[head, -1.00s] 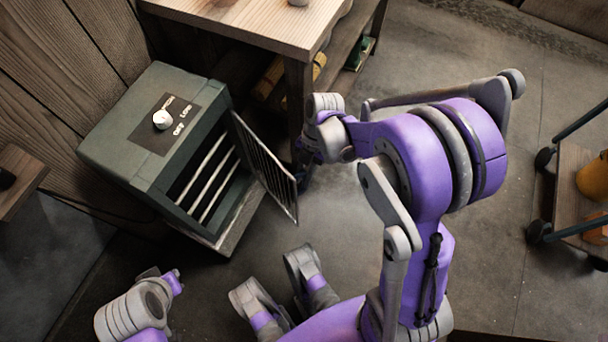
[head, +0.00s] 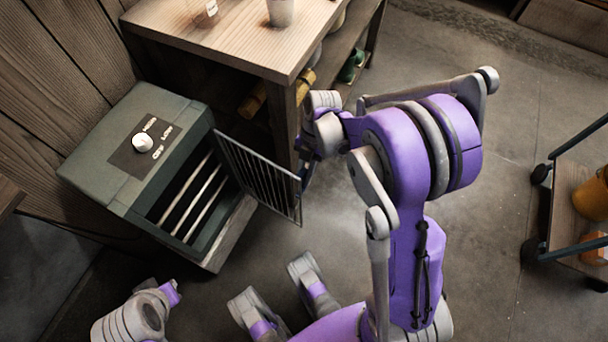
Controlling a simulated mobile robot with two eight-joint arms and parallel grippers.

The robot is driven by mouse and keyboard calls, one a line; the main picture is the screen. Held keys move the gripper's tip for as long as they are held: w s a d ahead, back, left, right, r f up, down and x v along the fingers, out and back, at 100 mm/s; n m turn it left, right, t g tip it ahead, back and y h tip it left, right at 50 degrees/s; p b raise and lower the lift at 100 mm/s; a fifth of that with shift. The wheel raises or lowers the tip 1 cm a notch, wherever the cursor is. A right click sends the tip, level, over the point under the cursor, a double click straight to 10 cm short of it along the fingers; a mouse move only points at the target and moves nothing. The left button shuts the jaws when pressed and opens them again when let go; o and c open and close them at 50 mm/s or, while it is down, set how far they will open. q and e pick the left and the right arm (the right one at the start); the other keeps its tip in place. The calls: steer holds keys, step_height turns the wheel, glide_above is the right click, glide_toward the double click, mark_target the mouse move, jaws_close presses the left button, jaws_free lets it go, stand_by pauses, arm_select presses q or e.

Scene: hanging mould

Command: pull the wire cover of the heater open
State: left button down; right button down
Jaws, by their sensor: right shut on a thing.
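The heater (head: 130,195) is a dark green box at the left, with a white knob (head: 142,143) on a dark panel on its top.
A wooden workbench (head: 225,42) with a cup (head: 280,12) on top stands close behind the wire cover, its leg near my right gripper. A wheeled cart (head: 565,210) stands at the right.

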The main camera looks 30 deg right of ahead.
stand_by(0.3)
steer(key=c, duration=0.8)
jaws_free()
steer(key=p+v, duration=0.3)
steer(key=v, duration=0.8)
steer(key=shift+w+f, duration=0.1)
